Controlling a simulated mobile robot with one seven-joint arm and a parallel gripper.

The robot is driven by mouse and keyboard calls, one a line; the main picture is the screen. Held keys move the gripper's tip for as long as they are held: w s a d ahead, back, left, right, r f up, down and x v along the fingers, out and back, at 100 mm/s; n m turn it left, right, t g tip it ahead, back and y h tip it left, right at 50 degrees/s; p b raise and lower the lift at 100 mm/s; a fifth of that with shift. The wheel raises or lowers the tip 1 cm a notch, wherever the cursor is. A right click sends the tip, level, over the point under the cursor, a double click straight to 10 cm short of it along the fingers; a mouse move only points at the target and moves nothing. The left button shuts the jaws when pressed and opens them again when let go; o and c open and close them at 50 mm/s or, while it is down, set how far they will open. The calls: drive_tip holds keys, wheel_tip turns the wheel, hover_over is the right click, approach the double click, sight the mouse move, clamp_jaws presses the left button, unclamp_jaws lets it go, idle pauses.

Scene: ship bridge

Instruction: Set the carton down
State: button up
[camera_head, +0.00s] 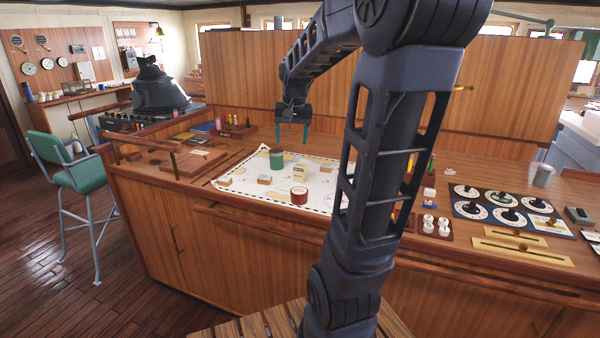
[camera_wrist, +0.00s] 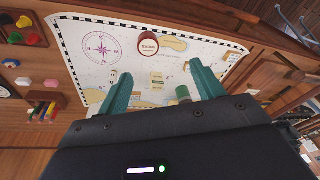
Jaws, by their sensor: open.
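The small cream carton (camera_head: 300,173) stands upright on the white sea chart (camera_head: 255,194) on the wooden counter. It also shows between my fingers in the wrist view (camera_wrist: 157,78), beyond the fingertips. My gripper (camera_head: 292,136) is open and empty, its two green fingers pointing down above the chart. In the head view it is raised clear of the carton. In the wrist view the fingers (camera_wrist: 160,74) spread to either side of the carton without touching it.
A green can (camera_head: 276,158) stands left of the carton and a red can (camera_head: 299,196) in front of it. Small wooden blocks (camera_head: 264,180) lie on the chart. A dial panel (camera_head: 505,205) is at the right. A wooden partition (camera_head: 240,70) rises behind the counter.

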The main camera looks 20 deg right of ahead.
drive_tip(key=s+a+f+n+t, duration=0.1)
drive_tip(key=s+a+n, duration=0.1)
drive_tip(key=s, duration=0.7)
drive_tip(key=s+a+f+n+t, duration=0.1)
drive_tip(key=s+a+n, duration=0.1)
drive_tip(key=s, duration=0.8)
drive_tip(key=shift+s+a+f, duration=0.2)
drive_tip(key=shift+a+f, duration=0.2)
drive_tip(key=shift+a, duration=0.25)
drive_tip(key=shift+o, duration=0.2)
